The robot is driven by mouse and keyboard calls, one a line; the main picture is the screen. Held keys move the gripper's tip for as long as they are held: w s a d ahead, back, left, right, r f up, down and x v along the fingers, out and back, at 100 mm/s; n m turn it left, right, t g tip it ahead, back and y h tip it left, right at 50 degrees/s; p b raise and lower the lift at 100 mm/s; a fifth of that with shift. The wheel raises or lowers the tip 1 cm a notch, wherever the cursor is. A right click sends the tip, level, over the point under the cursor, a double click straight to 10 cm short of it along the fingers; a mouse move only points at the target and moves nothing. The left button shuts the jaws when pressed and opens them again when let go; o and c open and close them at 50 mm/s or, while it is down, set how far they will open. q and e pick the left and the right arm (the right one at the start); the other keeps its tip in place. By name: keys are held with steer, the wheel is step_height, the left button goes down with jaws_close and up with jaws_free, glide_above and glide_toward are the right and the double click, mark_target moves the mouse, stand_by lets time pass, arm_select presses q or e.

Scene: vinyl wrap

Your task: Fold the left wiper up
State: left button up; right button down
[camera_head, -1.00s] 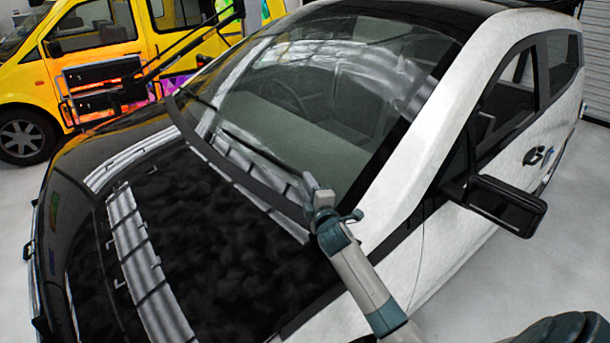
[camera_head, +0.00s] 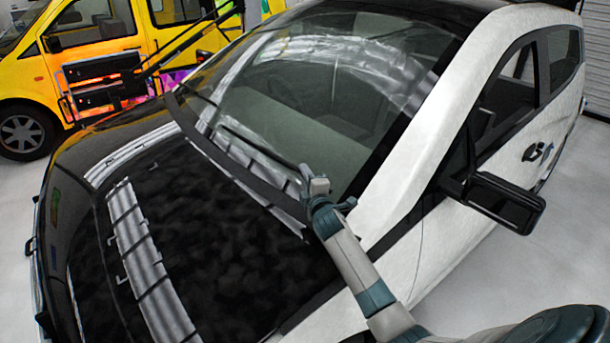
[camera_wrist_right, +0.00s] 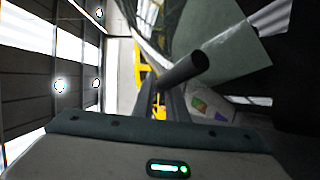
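The left wiper (camera_head: 262,148) is a thin dark arm along the base of the windshield (camera_head: 320,110), on the side nearest me. My right gripper (camera_head: 311,179) is at the wiper's near end, beside the white pillar, and appears to touch it. The fingertips overlap the wiper end, so I cannot tell whether they are shut on it. In the right wrist view, a dark rod with a round end (camera_wrist_right: 186,69) lies close above the gripper's palm; I cannot tell for sure that it is the wiper. My left gripper is not in view.
The white car's dark hood (camera_head: 230,240) spreads below the windshield. A black side mirror (camera_head: 503,200) sticks out at the right, beyond my right arm. A yellow van (camera_head: 90,45) stands behind at the upper left, with black rods and panels (camera_head: 105,80) in front.

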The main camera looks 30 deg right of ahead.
steer(key=shift+b, duration=0.35)
steer(key=t+y+b, duration=0.1)
steer(key=b, duration=0.1)
steer(key=s+a+r+t+b, duration=0.1)
steer(key=b, duration=0.1)
steer(key=s+r+t+y+b, duration=0.1)
steer(key=b, duration=0.1)
steer(key=shift+a+r+n+t+y+b, duration=0.1)
steer(key=shift+a+n+t+y+b, duration=0.2)
steer(key=shift+t+b, duration=0.1)
steer(key=shift+s+r, duration=0.1)
steer(key=shift+r, duration=0.2)
steer(key=shift+r+t+y, duration=0.15)
steer(key=shift+t+y, duration=0.15)
steer(key=shift+y, duration=0.1)
steer(key=c, duration=2)
jaws_free()
steer(key=shift+c, duration=0.2)
steer(key=shift+r, duration=0.1)
